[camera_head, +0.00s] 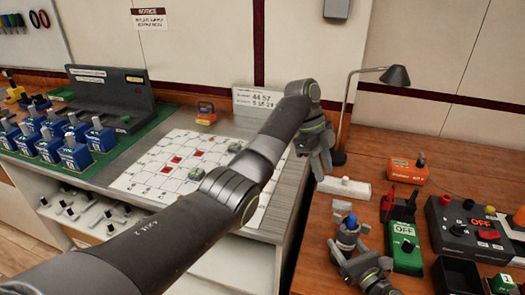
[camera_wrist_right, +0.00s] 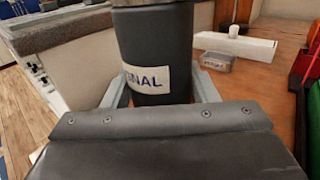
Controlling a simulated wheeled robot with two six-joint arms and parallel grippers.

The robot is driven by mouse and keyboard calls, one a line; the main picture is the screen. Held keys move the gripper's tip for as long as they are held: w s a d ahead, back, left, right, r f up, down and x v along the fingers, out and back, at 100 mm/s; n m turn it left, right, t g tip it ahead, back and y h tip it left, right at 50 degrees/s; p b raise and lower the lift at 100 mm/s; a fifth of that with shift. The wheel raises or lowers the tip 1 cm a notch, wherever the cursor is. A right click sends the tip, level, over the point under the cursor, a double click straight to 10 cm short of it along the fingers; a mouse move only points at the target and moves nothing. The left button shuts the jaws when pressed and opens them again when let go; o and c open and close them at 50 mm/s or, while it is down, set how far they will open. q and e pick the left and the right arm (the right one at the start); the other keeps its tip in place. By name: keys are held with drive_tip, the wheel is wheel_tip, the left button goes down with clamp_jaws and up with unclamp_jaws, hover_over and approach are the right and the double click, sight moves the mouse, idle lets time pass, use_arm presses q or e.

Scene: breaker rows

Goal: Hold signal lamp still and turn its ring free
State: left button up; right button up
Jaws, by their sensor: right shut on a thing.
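The signal lamp (camera_head: 348,224) stands upright on the wooden table in the head view, with a blue top. In the right wrist view its dark grey body (camera_wrist_right: 153,28) shows, with a white label whose visible letters read "NAL". My right gripper (camera_head: 348,246) is shut on the lamp's body from the near side, one finger on each side of it. The lamp's ring and top are outside the wrist view, and its base is hidden. My left gripper (camera_head: 321,165) points down, behind the lamp and apart from it. I cannot tell whether its fingers are open.
A white block (camera_head: 344,187) lies behind the lamp, near a desk lamp (camera_head: 396,76). My left arm crosses above the gridded bench (camera_head: 150,180).

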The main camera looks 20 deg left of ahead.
use_arm(q)
drive_tip(key=w+a+f+t, duration=0.1)
drive_tip(key=w+a+t, duration=0.1)
drive_tip(key=a, duration=0.4)
drive_tip(key=w+a+f+t, duration=0.1)
drive_tip(key=w+a+f, duration=0.1)
drive_tip(key=w+a, duration=0.2)
drive_tip(key=w+a+f+n+t, duration=0.1)
drive_tip(key=w+a, duration=0.3)
drive_tip(key=a, duration=0.5)
drive_tip(key=shift+f+t, duration=0.7)
drive_tip(key=shift+t, duration=0.1)
drive_tip(key=n+g, duration=0.1)
drive_tip(key=g, duration=0.4)
approach(365, 225)
drive_tip(key=x, duration=0.9)
drive_tip(key=shift+d+f, duration=0.1)
drive_tip(key=shift+f, duration=0.05)
clamp_jaws()
